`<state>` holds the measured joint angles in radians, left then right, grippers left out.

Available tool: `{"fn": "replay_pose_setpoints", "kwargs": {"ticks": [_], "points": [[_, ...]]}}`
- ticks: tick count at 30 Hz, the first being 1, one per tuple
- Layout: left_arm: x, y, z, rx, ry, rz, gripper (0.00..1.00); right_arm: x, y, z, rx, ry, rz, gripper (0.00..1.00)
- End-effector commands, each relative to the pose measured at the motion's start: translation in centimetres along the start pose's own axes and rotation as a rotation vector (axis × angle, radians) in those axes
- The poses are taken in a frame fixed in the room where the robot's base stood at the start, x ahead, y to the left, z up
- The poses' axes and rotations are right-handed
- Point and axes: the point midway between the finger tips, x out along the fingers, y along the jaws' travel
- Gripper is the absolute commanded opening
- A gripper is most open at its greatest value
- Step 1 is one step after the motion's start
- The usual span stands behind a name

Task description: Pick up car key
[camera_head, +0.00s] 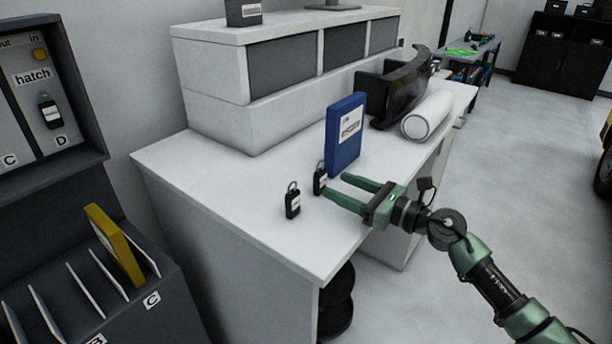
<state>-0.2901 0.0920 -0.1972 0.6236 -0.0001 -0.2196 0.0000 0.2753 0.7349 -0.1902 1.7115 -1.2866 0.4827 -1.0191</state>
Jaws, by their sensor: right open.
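Two small black car keys with white labels and rings stand upright on the white counter (215,180). The nearer car key (293,201) is clear of my gripper, to its left. The other car key (320,179) is just beyond the fingertips of my right gripper (333,186). My right gripper is green, open and empty, reaching in from the right with its fingers pointing left. Whether a fingertip touches that key I cannot tell. A third key (49,113) hangs in the "hatch" board, above letter D. My left gripper is not in view.
A blue upright binder (345,135) stands right behind the gripper's fingers. A white roll (427,116) and a dark curved part (400,88) lie farther back. A slotted rack (165,318) with a yellow binder (116,245) is at lower left. The counter's left part is clear.

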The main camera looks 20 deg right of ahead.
Motion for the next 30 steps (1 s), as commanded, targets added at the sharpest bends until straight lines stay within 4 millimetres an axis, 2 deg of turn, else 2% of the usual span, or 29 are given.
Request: {"fn": "replay_pose_setpoints", "kwargs": {"ticks": [4,10,15,24,26,30], "points": [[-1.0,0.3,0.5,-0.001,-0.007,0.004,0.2,1.8,0.0,0.4,0.003,-0.003,0.0,0.58],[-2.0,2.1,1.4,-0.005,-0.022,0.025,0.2,4.5,0.0,0.5,0.004,-0.004,0.001,0.58],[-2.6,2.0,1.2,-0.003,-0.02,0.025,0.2,6.7,0.0,0.3,0.003,-0.002,0.0,0.58],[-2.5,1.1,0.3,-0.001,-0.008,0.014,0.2,7.3,0.0,0.0,0.001,0.0,0.001,0.58],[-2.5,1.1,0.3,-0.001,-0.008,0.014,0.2,7.3,0.0,0.0,0.001,0.0,0.001,0.44],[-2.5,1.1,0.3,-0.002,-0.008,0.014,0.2,7.3,0.0,0.0,0.001,0.0,0.0,0.05]]}}
